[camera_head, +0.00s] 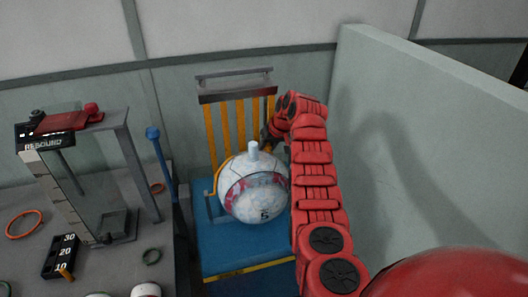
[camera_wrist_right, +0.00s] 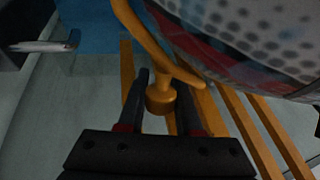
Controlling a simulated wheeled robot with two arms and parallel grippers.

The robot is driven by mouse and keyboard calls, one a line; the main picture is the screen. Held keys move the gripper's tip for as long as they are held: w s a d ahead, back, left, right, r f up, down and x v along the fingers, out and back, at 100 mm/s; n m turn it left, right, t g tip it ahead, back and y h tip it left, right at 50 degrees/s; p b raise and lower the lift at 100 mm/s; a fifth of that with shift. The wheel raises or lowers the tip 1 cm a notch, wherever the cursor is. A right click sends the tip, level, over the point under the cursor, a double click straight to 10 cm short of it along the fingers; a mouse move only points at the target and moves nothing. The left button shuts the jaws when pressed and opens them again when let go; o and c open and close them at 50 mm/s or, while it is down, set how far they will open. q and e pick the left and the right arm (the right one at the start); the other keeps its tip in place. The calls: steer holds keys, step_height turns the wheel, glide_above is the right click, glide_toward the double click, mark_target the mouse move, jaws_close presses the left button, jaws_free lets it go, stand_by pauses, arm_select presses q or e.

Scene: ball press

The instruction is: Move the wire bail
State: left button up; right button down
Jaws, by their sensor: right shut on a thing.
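The wire bail (camera_wrist_right: 150,40) is an orange bar curving beside the ball in the right wrist view, with a round knob (camera_wrist_right: 160,100). In the head view part of the orange bail (camera_head: 217,178) shows at the ball's left side. My right gripper (camera_wrist_right: 163,88) has its two dark fingers around the knob, shut on it. In the head view the gripper is mostly hidden behind the ball and my red arm. My left gripper is out of view.
Yellow slats (camera_head: 226,125) rise behind the ball. A pale wall panel (camera_head: 430,140) stands close at right.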

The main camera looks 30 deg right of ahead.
steer(key=shift+f, duration=0.35)
stand_by(0.4)
steer(key=c, duration=0.6)
jaws_free()
steer(key=shift+r, duration=0.1)
steer(key=b+v, duration=0.2)
steer(key=v, duration=0.6)
steer(key=shift+d+r, duration=0.1)
steer(key=shift+r, duration=0.1)
steer(key=p, duration=0.1)
glide_toward(269, 144)
step_height(269, 144, up, 2)
steer(key=shift+s+d+r, duration=0.15)
steer(key=shift+s, duration=0.4)
